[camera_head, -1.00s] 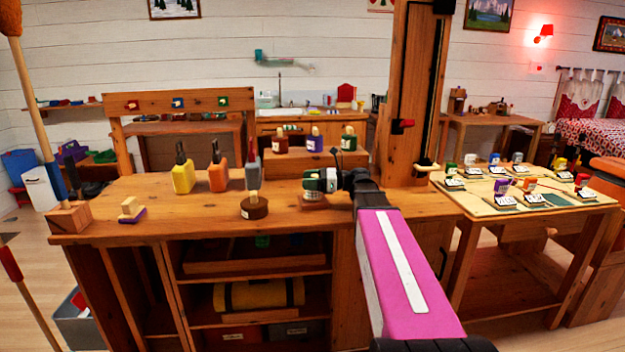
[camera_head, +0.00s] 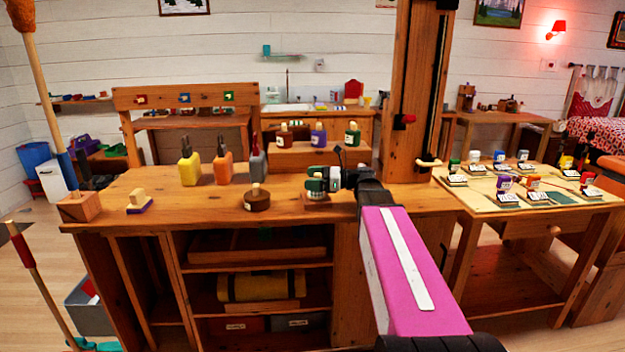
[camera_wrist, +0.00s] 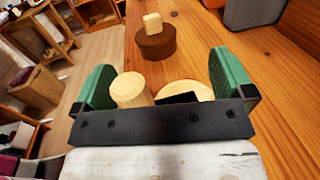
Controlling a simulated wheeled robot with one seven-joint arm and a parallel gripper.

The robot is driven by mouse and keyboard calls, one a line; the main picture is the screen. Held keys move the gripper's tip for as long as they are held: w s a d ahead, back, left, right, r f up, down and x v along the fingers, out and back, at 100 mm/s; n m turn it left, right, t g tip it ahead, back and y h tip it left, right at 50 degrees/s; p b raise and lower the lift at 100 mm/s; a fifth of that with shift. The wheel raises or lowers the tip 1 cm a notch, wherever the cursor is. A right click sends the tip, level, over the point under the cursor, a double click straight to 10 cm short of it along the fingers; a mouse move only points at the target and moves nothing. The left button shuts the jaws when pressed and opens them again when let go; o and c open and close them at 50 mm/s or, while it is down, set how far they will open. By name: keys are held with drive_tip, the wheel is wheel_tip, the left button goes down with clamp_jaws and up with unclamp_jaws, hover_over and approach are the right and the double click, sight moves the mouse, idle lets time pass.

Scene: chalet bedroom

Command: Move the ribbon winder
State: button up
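No part is labelled as the ribbon winder, but a wooden piece (camera_head: 316,207) on the workbench top lies right under my gripper. In the wrist view it shows as a pale upright peg (camera_wrist: 130,89) and a pale round disc (camera_wrist: 190,90) between the fingers; its lower part is hidden by the gripper body. My gripper (camera_head: 325,181) has green fingers. In the wrist view my gripper (camera_wrist: 163,85) has its fingers wide apart, on either side of the peg and disc. I cannot tell whether either finger touches them.
A dark brown round block with a pale knob (camera_head: 257,198) stands left of my gripper. Yellow (camera_head: 189,167), orange (camera_head: 223,167) and grey bottles stand behind. A riser (camera_head: 300,158) holds three small jars. A wooden post (camera_head: 412,90) rises at the right. A side table (camera_head: 470,207) holds several stamps.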

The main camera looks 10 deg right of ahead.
drive_tip(key=s+d, duration=0.2)
drive_tip(key=d, duration=0.8)
drive_tip(key=shift+d, duration=0.3)
